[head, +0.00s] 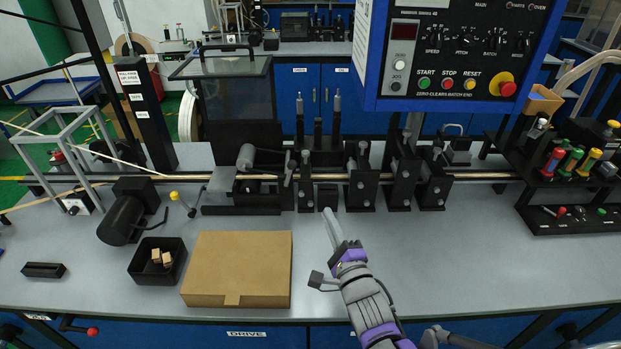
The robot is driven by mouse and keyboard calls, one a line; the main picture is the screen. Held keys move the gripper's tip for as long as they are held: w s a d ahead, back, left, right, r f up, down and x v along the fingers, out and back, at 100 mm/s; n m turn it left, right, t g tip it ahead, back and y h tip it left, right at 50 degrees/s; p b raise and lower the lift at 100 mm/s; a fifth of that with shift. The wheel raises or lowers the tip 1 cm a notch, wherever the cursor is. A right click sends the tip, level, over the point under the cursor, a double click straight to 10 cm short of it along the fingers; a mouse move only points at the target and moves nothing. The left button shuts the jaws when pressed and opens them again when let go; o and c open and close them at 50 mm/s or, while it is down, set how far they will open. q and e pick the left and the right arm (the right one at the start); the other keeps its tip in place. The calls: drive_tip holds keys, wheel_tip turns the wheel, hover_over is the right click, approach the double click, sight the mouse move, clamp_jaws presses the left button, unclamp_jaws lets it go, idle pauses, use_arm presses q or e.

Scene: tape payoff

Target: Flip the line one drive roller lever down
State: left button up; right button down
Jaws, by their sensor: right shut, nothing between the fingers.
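My right gripper (331,222) is shut and empty over the middle of the bench, its fingers pointing at the line just below a small black block (327,197). A grey roller (245,157) sits on a black stand left of it. A grey lever-like bar (289,168) stands steeply tilted at the right end of this stand, up and left of my fingertips and apart from them. A lever with a yellow knob (174,196) is farther left by the black motor (123,217). I cannot tell which is the drive roller lever. My left gripper is not in view.
A cardboard box (237,268) and a black tray (140,270) with small blocks lie at front left. A control panel (457,50) hangs at upper right. Coloured bottles (573,160) stand in a rack at right. The bench top (460,255) right of my arm is clear.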

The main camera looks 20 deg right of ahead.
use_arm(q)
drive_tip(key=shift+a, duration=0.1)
use_arm(e)
drive_tip(key=shift+a, duration=0.1)
drive_tip(key=shift+w, duration=0.1)
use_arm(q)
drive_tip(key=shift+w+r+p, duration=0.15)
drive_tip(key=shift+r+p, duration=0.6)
use_arm(e)
drive_tip(key=w+a+r, duration=0.1)
drive_tip(key=w, duration=0.5)
drive_tip(key=w+a+r, duration=0.1)
drive_tip(key=w, duration=0.5)
drive_tip(key=shift+w+a+r, duration=0.2)
drive_tip(key=shift+a+r, duration=0.1)
drive_tip(key=shift+a, duration=0.05)
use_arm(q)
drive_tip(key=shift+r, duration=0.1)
